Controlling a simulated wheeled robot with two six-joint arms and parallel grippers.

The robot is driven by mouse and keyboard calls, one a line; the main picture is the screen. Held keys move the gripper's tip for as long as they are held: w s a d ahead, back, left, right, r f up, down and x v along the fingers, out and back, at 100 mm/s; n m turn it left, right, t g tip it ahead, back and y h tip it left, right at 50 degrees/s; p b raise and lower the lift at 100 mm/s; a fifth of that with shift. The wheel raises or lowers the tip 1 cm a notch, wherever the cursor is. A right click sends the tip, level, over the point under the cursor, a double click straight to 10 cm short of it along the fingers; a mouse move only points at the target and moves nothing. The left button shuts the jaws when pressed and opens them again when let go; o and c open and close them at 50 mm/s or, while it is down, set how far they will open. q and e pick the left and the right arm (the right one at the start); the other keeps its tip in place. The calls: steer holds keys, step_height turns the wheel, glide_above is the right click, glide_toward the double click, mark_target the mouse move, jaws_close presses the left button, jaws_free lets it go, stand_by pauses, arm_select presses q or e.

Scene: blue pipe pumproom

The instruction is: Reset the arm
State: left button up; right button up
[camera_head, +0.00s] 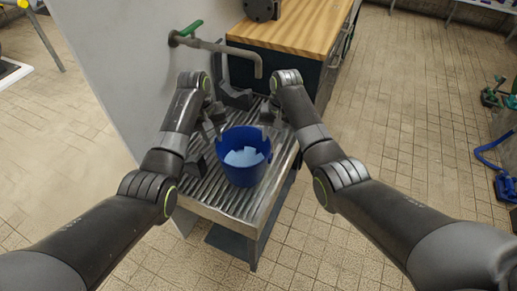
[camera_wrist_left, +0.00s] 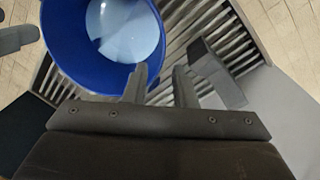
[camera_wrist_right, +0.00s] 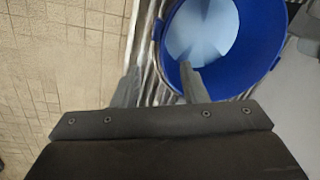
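A blue bucket (camera_head: 243,168) with light blue contents stands upright on a ribbed metal bench (camera_head: 245,206). My left gripper (camera_head: 211,130) is by the bucket's back-left rim. In the left wrist view its fingers (camera_wrist_left: 160,82) are apart, with nothing clearly held; the bucket (camera_wrist_left: 82,62) lies beyond them. My right gripper (camera_head: 269,115) is by the back-right rim. In the right wrist view its fingers (camera_wrist_right: 158,82) are apart; one overlaps the bucket (camera_wrist_right: 262,66) in the picture and the other is outside it. I cannot tell whether either gripper touches the rim.
A tap (camera_head: 225,46) with a green handle projects from the grey wall panel (camera_head: 115,60) behind the bench. A wooden-topped cabinet (camera_head: 295,27) stands behind. The tiled floor at right is mostly free.

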steer(key=shift+d+r, duration=0.1)
steer(key=shift+r, duration=0.75)
steer(key=shift+f, duration=0.1)
